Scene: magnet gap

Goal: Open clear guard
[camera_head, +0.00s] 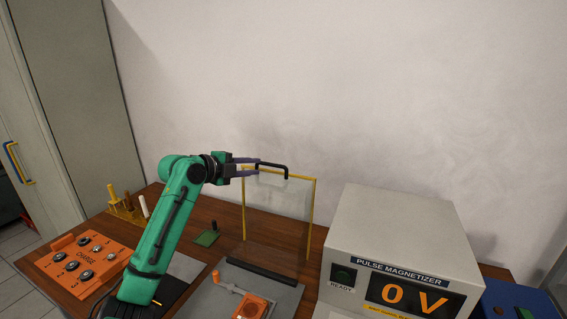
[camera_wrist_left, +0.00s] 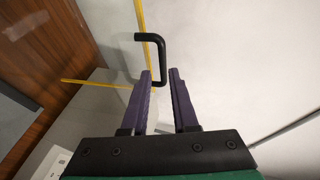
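The clear guard (camera_head: 277,215) is a see-through panel with yellow edge strips. It stands upright above a dark bar on the grey base plate. A black handle (camera_head: 272,165) is at its top edge; the handle also shows in the wrist view (camera_wrist_left: 160,52). My left gripper (camera_head: 257,167) is at the handle's left end. In the wrist view its two purple fingers (camera_wrist_left: 160,71) are apart, with nothing clamped between them. My right gripper is out of view.
The grey pulse magnetizer (camera_head: 400,240), reading 0 V, stands at right. An orange CHARGE board (camera_head: 80,262) lies at left. An orange clamp fixture (camera_head: 250,305) is in front of the guard.

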